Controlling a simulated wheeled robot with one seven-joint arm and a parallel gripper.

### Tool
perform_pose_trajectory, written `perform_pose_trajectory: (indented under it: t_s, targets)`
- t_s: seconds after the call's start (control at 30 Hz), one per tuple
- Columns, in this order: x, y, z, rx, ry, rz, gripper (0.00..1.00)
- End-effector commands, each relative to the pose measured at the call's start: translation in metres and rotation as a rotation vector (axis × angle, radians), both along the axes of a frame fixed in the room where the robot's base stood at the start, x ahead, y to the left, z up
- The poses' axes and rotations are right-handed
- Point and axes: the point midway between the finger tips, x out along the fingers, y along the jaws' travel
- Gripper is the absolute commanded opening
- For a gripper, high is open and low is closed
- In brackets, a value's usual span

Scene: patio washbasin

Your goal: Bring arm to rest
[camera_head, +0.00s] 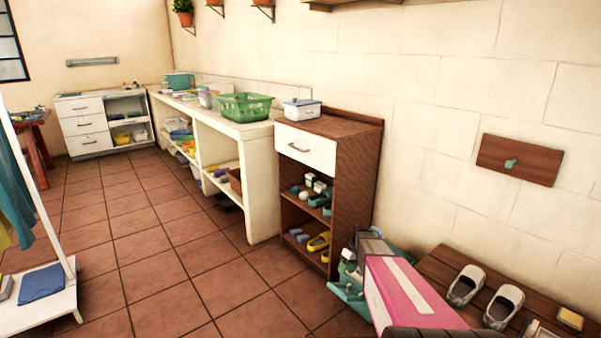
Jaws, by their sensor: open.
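My gripper is not in view. A dark ribbed shape (444,333) shows at the bottom edge, and I cannot tell whether it is part of my arm. The task names no other object. What my gripper is near, and whether it holds anything, is hidden.
A brown cabinet (357,170) with a white drawer stands right of the long counter (258,186). A pink box (405,292) and a wooden bench (462,265) with shoes are close at lower right. A clothes rack (40,310) is at left. The tiled floor (150,250) between is clear.

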Motion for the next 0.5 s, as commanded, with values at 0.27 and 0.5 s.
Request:
perform_pose_trajectory:
  t_s: [0.27, 0.5]
  targets:
    - [-0.115, 0.037, 0.096, -0.214, -0.045, -0.216, 0.53]
    - [-0.197, 0.053, 0.16, -0.35, -0.119, -0.411, 0.53]
